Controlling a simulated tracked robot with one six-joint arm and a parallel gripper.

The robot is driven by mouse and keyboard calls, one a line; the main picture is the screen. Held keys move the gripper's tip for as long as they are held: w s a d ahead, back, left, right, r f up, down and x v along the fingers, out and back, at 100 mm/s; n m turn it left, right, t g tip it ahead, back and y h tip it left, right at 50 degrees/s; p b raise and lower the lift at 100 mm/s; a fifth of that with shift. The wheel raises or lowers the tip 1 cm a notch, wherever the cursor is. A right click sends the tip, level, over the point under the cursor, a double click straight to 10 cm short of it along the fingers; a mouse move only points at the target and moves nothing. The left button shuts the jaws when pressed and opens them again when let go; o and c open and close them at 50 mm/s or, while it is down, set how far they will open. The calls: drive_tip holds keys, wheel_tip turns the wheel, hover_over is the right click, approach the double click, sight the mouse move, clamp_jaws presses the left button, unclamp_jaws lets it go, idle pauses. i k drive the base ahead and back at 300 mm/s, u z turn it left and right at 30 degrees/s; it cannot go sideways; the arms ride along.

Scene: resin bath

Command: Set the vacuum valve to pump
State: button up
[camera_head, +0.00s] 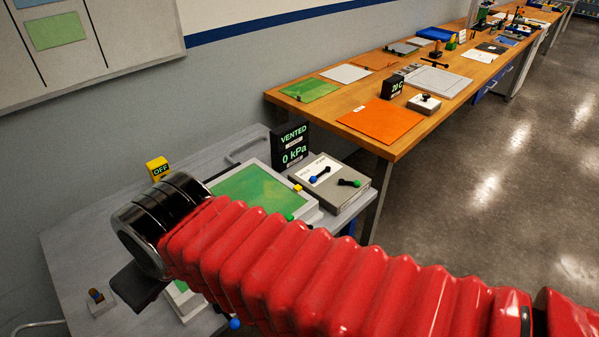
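A grey valve box (343,199) stands on the grey bench, right of the green-topped tray. A black display (291,146) behind reads "VENTED" and "0 kPa". My gripper (137,287) is a dark shape below my wrist at the left, well apart from the valve box; its fingers are mostly hidden.
My red arm crosses the foreground and hides part of the bench. A green-topped tray (253,190) with a small yellow block on its edge lies behind it. A yellow "OFF" box (158,169) stands near the wall. A wooden table (360,92) with many items extends right.

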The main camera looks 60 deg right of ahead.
sight(313, 178)
drive_tip(key=u, duration=0.85)
drive_tip(key=k, duration=1.15)
drive_tip(key=z, duration=1.25)
drive_tip(key=i, duration=0.9)
drive_tip(key=z, duration=0.05)
